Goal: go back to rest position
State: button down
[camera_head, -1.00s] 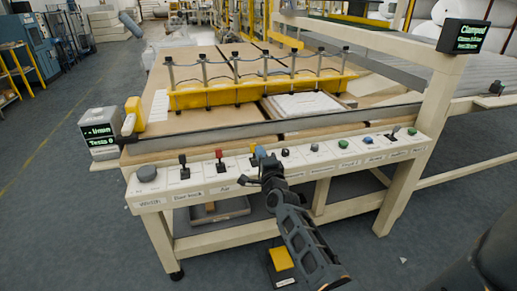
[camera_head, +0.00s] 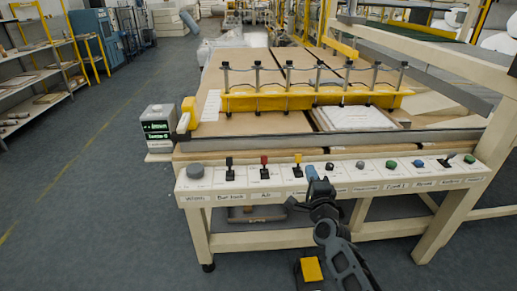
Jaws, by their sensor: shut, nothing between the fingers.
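My gripper (camera_head: 318,192) is in front of the middle of the control panel (camera_head: 222,184), on the end of my dark arm that rises from the bottom. It appears shut and holds nothing that I can see. A blue part (camera_head: 312,172) shows right at its tip; I cannot tell whether it touches it. Black (camera_head: 229,168), red (camera_head: 264,166) and yellow (camera_head: 298,164) levers stand upright left of the gripper. The arm hides part of the panel labels.
The beige machine table (camera_head: 232,152) carries a yellow clamp bar (camera_head: 265,101) and a white pad (camera_head: 355,117). A small display (camera_head: 157,132) stands at its left corner. A yellow pedal (camera_head: 312,269) is on the floor beside my arm. The floor at left is clear; shelves (camera_head: 40,80) stand beyond.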

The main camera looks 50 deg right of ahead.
jog(key=s+a+f+n+t+y, duration=0.1)
jog(key=s+a+n+t+y, duration=0.15)
jog(key=s+a+n, duration=0.65)
jog(key=s+a+f+n+t+y, duration=0.1)
jog(key=a+n+y, duration=0.3)
jog(key=a, duration=1.1)
jog(key=s+a+r+n+g+y, duration=0.1)
jog(key=s+a+r+n+y, duration=0.7)
jog(key=s+a+r+n, duration=0.3)
jog(key=s+a+n, duration=0.3)
jog(key=a, duration=0.1)
jog(key=shift+s+n, duration=0.3)
jog(key=shift+n, duration=0.1)
jog(key=shift+d, duration=0.15)
